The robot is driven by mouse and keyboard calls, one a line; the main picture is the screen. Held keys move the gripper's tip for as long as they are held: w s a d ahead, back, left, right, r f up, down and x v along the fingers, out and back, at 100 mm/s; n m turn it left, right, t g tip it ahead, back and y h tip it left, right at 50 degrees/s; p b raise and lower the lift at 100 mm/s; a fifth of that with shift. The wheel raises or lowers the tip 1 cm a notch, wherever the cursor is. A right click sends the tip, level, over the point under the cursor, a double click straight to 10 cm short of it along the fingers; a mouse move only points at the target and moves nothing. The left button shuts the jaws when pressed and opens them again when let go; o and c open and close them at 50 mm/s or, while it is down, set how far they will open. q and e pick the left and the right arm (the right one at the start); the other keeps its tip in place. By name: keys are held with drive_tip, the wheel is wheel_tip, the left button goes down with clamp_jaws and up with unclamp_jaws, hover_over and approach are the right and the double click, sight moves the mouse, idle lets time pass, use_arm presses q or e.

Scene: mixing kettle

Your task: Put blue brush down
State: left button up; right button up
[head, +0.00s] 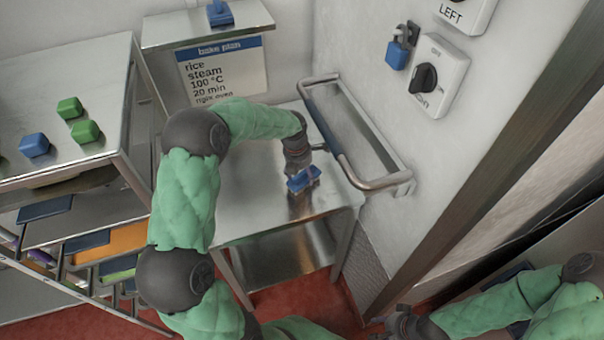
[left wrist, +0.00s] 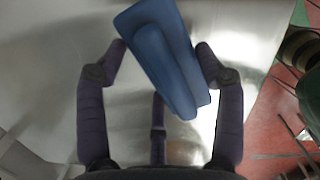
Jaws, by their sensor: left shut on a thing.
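The blue brush (head: 304,179) is at the small steel table (head: 240,213) in the head view. My left gripper (head: 299,170) reaches down over the table and is shut on the brush. I cannot tell whether the brush touches the table top. My right gripper (head: 392,325) is low at the bottom right, away from the table; its fingers are too dark and small to read.
A towel-rail-like bar (head: 345,165) runs along the table's wall side. A steel cabinet (head: 100,150) at left carries green blocks (head: 80,119) and a blue block (head: 34,145). A wall shelf (head: 180,28) holds another blue object (head: 220,13). The table top around the brush looks clear.

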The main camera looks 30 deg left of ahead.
use_arm(q)
drive_tip(key=shift+w, duration=0.1)
drive_tip(key=shift+f, duration=0.1)
drive_tip(key=o, duration=1)
drive_tip(key=shift+r, duration=0.2)
drive_tip(key=r, duration=0.2)
drive_tip(key=r+p, duration=0.1)
drive_tip(key=r, duration=0.2)
drive_tip(key=s+r, duration=0.1)
drive_tip(key=r, duration=0.1)
drive_tip(key=shift+s+a+r, duration=0.1)
drive_tip(key=shift+a+r, duration=0.05)
drive_tip(key=shift+p, duration=0.3)
